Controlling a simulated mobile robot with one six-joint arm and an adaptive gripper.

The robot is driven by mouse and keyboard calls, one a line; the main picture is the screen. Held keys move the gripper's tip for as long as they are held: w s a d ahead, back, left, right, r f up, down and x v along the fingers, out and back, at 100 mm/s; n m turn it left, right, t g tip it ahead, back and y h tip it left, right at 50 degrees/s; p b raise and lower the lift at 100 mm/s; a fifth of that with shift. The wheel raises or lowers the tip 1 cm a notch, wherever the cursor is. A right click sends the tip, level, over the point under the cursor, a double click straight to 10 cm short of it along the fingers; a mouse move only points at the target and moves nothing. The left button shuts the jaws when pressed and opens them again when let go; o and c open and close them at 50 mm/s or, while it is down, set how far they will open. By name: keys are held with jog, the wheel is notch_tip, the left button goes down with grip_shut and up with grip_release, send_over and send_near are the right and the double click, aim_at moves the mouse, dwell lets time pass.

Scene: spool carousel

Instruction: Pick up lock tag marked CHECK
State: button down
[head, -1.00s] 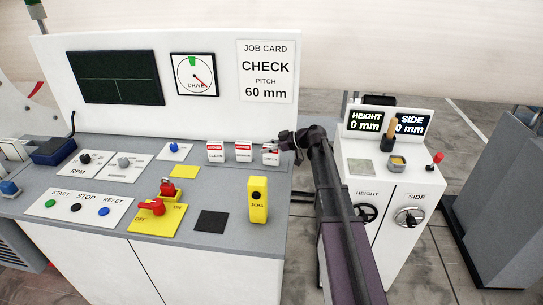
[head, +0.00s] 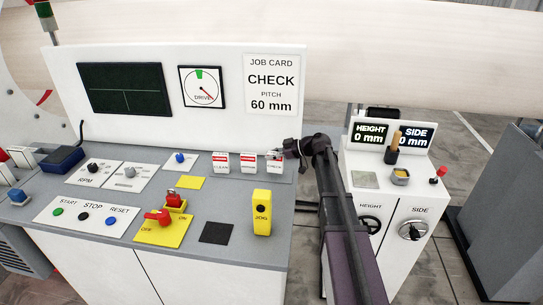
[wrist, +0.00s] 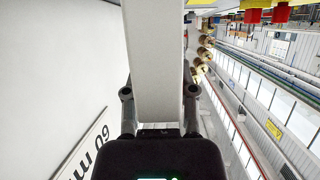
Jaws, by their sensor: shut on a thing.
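Three small white tags with red tops stand in a row at the right rear of the grey console. The rightmost, the lock tag marked CHECK (head: 274,163), has small lettering that is hard to read. My gripper (head: 283,154) reaches in from the right and is shut on this tag's upper right part. The tag is upright, level with its neighbours; I cannot tell whether it is clear of the console. In the wrist view my gripper's fingers (wrist: 160,93) flank a broad pale bar, and no tag lettering shows there.
The other two tags, left (head: 220,163) and middle (head: 247,163), stand close beside it. The white upright panel with the job card (head: 271,85) rises just behind. A yellow JOG box (head: 262,212) stands in front. The white HEIGHT and SIDE cabinet (head: 392,190) is right of my arm.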

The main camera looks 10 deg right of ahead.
jog(key=shift+r+p, duration=0.35)
jog(key=shift+r, duration=0.35)
jog(key=shift+s+a+r+p, duration=0.15)
jog(key=shift+r+p, duration=0.1)
jog(key=shift+p, duration=0.05)
jog(key=s+a+r, duration=0.1)
jog(key=s+a, duration=0.9)
jog(key=a, duration=0.2)
jog(key=shift+p, duration=0.45)
